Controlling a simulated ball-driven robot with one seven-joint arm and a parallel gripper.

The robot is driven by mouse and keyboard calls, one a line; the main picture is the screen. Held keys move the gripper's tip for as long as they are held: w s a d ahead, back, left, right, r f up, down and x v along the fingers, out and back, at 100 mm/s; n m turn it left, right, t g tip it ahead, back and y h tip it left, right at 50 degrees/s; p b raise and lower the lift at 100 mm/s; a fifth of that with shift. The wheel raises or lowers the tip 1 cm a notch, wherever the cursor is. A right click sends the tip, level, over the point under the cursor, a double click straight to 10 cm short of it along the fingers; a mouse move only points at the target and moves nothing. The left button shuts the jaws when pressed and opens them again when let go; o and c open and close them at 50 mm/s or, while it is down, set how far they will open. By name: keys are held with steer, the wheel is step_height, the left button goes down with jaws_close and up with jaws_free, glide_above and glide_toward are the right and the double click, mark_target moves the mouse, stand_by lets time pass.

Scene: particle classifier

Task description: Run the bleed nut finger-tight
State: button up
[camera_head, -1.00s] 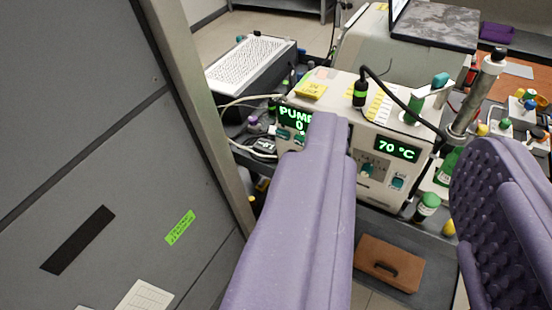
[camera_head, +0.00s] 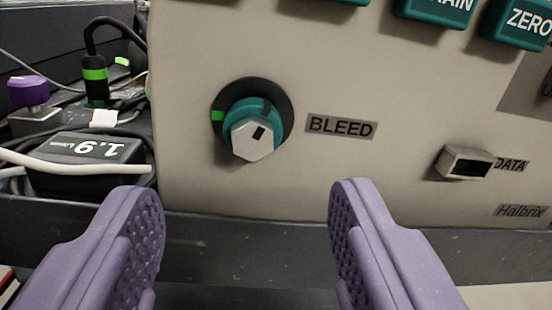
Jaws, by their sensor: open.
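The bleed nut (camera_head: 253,137) is a silver hex nut with a dark mark on its face. It sits on a teal collar over a black round base with a green mark at its left. It is on the beige front panel (camera_head: 340,180), left of the BLEED label (camera_head: 340,126). My gripper (camera_head: 248,200) is open, with one purple finger at lower left and one at lower right. The nut lies beyond and above the fingertips in the picture, between them sideways. Nothing is between the fingers, and they appear apart from the nut.
A DATA port (camera_head: 465,162) sticks out at the right. Teal buttons, including ZERO (camera_head: 518,20), line the top. A dark shelf edge (camera_head: 250,235) runs below the panel. Cables (camera_head: 75,165), a black box and a purple-capped fitting (camera_head: 30,95) crowd the left.

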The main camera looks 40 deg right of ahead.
mark_target(253, 138)
steer(key=b+x, duration=0.2)
steer(key=x, duration=0.4)
steer(key=shift+w+d+f, duration=0.15)
steer(key=shift+w+d, duration=0.05)
steer(key=shift+d, duration=0.05)
steer(key=shift+w+d, duration=0.3)
steer(key=shift+w, duration=0.1)
steer(key=c, duration=1)
steer(key=shift+b, duration=0.3)
steer(key=shift+m, duration=0.4)
